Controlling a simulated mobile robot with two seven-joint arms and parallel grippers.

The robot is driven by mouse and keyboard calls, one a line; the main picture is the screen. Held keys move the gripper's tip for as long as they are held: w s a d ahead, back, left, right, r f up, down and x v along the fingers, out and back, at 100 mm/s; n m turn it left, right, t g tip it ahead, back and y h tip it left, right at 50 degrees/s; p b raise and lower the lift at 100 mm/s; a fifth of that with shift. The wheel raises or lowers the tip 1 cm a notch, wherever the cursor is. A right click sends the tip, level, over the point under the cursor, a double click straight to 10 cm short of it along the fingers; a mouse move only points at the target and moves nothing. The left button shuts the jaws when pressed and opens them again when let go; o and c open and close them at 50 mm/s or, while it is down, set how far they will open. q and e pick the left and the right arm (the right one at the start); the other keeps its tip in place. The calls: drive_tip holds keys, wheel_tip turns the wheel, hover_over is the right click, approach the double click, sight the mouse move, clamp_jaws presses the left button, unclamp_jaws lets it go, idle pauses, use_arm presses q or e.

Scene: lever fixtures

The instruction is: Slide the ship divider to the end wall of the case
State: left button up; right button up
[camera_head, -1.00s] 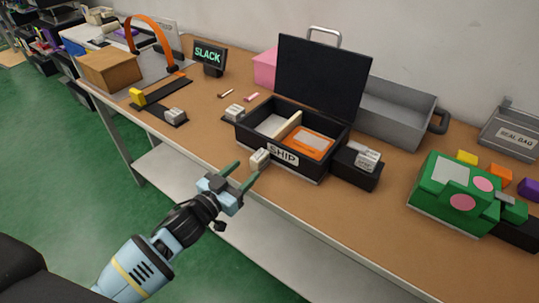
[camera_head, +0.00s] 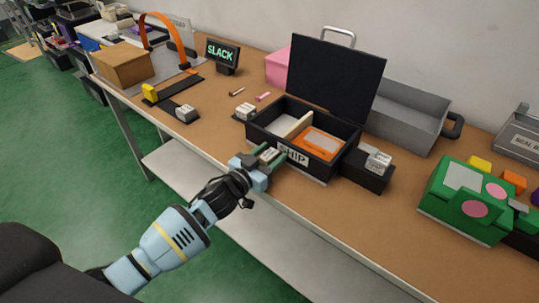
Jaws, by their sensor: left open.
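The black case (camera_head: 338,168) stands open on the table with its lid up and a SHIP label (camera_head: 293,154) on its front wall. A pale upright divider (camera_head: 298,126) crosses the inside, between a whitish left compartment and a right one holding an orange item (camera_head: 322,142). A small light-grey block (camera_head: 268,155) sits at the case's front, left of the label. My left gripper (camera_head: 269,157) is open at the front wall, its green fingers on either side of this block. Whether they touch it I cannot tell. My right gripper is out of view.
Another grey block (camera_head: 244,112) lies left of the case. A black box with grey blocks (camera_head: 366,168) adjoins its right side. A grey bin (camera_head: 405,115) stands behind, and a green device (camera_head: 465,200) at right. The table's front edge is close under my gripper.

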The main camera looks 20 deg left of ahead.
sight(249, 133)
use_arm(q)
clamp_jaws()
drive_tip(key=w+a, duration=0.1)
drive_tip(key=a, duration=0.2)
drive_tip(key=w+a, duration=0.1)
drive_tip(key=a, duration=0.2)
drive_tip(key=w+a, duration=0.1)
drive_tip(key=a, duration=0.2)
drive_tip(key=shift+w+a, duration=0.15)
drive_tip(key=shift+a, duration=0.05)
drive_tip(key=shift+w+a, duration=0.1)
drive_tip(key=shift+a, duration=0.1)
unclamp_jaws()
drive_tip(key=shift+a, duration=0.1)
